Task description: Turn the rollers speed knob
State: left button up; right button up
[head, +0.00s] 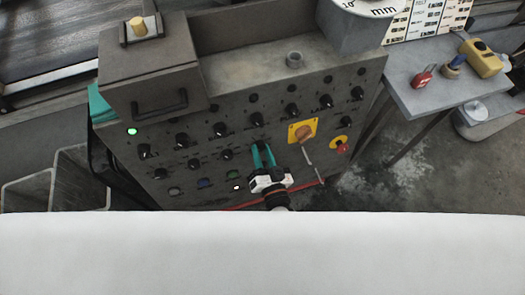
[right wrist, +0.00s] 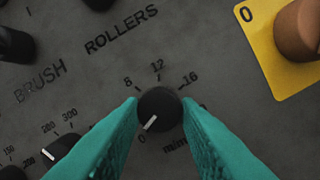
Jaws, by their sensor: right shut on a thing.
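The rollers speed knob (right wrist: 160,108) is a round black knob on the dark grey panel, under the printed word ROLLERS. Its white pointer mark points down and left, close to the 0 of its scale; 8, 12 and 16 are printed above it. My right gripper (right wrist: 160,116) is shut on this knob, with one teal finger on each side. In the head view my right gripper (head: 263,154) reaches up to the lower middle of the control panel (head: 215,108); the knob is mostly hidden there. My left gripper is not in view.
A yellow plate with an orange-brown knob (head: 304,132) sits just right of the gripper. A red button on yellow (head: 341,144) is further right. Other black knobs (head: 227,154) are close on the left. A side table (head: 430,85) holds a red padlock (head: 423,77).

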jog(key=m+h, duration=0.1)
jog(key=m, duration=0.3)
jog(key=shift+a+m+h+b, duration=0.1)
jog(key=shift+m+h+b, duration=0.3)
jog(key=shift+m, duration=1.8)
jog(key=o, duration=1)
jog(key=shift+c, duration=0.2)
jog(key=s+d, duration=0.2)
jog(key=s, duration=0.9)
jog(key=shift+s+r, duration=0.4)
